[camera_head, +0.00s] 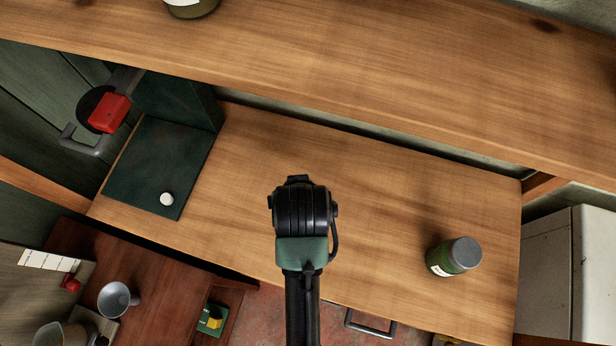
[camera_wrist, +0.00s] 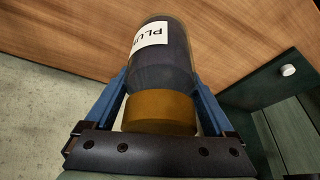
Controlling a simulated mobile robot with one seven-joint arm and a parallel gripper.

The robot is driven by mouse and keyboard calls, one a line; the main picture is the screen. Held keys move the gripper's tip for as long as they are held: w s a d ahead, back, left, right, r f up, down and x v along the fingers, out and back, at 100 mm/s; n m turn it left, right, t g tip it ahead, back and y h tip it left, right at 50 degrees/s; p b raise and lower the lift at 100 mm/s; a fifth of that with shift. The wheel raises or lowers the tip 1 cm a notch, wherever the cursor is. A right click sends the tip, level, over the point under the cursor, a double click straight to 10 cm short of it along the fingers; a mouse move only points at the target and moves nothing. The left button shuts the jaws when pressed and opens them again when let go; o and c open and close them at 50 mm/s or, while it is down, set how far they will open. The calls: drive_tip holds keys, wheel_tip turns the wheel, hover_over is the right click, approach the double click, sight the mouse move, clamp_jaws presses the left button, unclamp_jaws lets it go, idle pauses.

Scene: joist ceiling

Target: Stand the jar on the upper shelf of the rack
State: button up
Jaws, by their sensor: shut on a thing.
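In the wrist view a dark jar (camera_wrist: 163,62) with a white label reading "PLU…" and a mustard-brown lid (camera_wrist: 160,113) sits between the blue fingers of my gripper (camera_wrist: 163,85). My gripper is shut on it, the lid facing my palm. In the head view my wrist hides the jar and fingers, above the lower board (camera_head: 330,150). The rack's upper shelf seems to be the long wooden board (camera_head: 330,55) across the top of the head view. Whether the jar touches any surface I cannot tell.
A green jar with a grey lid (camera_head: 455,257) stands on the lower board at right. Another jar (camera_head: 190,8) stands on the upper board, cut off by the frame. A dark green panel with a white knob (camera_head: 166,199) is at left. The upper board's middle is clear.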

drive_tip(key=w+d, duration=0.2)
drive_tip(key=w, duration=0.3)
drive_tip(key=f+p, duration=0.1)
drive_tip(key=f, duration=0.5)
drive_tip(key=shift+a, duration=0.2)
drive_tip(key=shift+w+f+p, duration=0.2)
drive_tip(key=shift+f+p, duration=0.25)
drive_tip(key=shift+f, duration=0.1)
drive_tip(key=o, duration=1.5)
drive_tip(key=shift+s+f, duration=0.1)
